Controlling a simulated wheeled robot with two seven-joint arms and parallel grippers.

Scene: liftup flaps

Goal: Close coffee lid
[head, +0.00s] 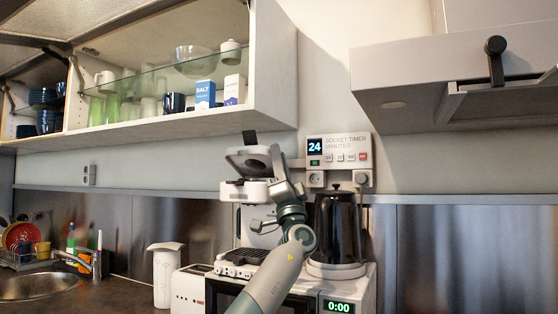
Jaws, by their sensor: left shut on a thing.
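The white coffee machine (256,192) stands on top of the oven, in the middle of the head view. Its grey lid (248,157) is raised and tilted above the machine's body, with a gap showing between them. A black tab sticks up at the lid's top edge. My left gripper (275,160) is at the lid's right side and is shut on it. My left arm and wrist cover the machine's lower right part. The fingertips are small and partly hidden. My right gripper is not in view.
A black kettle (338,228) stands close to the right of my arm. A socket timer (339,149) is on the wall behind. An open cupboard (205,122) hangs above left, a hood (440,85) above right. A white jug (165,275) stands left of the oven (358,292).

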